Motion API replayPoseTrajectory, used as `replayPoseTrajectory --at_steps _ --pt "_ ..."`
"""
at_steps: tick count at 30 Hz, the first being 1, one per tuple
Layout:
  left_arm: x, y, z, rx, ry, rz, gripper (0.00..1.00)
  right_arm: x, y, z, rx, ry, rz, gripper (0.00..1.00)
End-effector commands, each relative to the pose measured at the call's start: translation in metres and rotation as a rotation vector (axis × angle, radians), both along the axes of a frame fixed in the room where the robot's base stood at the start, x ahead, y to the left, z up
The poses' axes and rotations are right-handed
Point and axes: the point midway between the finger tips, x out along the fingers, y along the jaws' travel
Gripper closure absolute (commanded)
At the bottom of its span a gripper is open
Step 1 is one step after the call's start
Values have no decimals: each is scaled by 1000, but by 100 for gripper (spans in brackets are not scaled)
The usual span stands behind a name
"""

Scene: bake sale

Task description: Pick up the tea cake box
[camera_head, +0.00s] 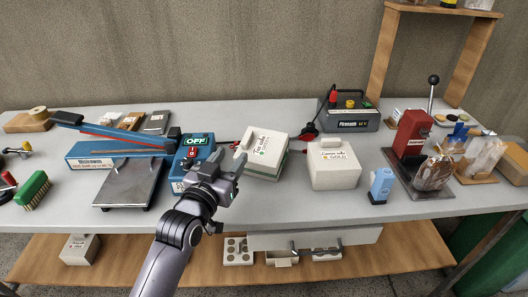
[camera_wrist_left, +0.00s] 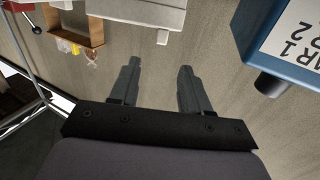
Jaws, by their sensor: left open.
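The tea cake box (camera_head: 264,152) is a white box with "Tea cake" on its label. It stands on the grey table near the middle, turned slightly, just right of the blue heat sealer. My left gripper (camera_head: 229,165) is open and empty in front of and left of the box, apart from it. In the left wrist view the open fingers (camera_wrist_left: 157,75) have nothing between them. A pale box edge (camera_wrist_left: 155,14) shows beyond them at the top; I cannot tell which box it is. My right gripper is out of view.
A blue bottle (camera_head: 381,185), red press (camera_head: 412,135) and grey powered unit (camera_head: 349,118) stand further right. The front table strip is clear.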

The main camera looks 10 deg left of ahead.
Motion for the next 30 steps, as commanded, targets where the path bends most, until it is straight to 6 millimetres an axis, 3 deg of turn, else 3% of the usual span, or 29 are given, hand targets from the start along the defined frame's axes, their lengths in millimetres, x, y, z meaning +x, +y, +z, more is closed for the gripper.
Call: replayPoseTrajectory --at_steps 6,17,30 --pt "33 -4 1 -1 -2 0 53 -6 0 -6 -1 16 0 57" --pt "55 -6 0 0 0 0 53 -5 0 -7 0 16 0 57" --pt "98 -12 0 0 0 -1 53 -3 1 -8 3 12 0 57"
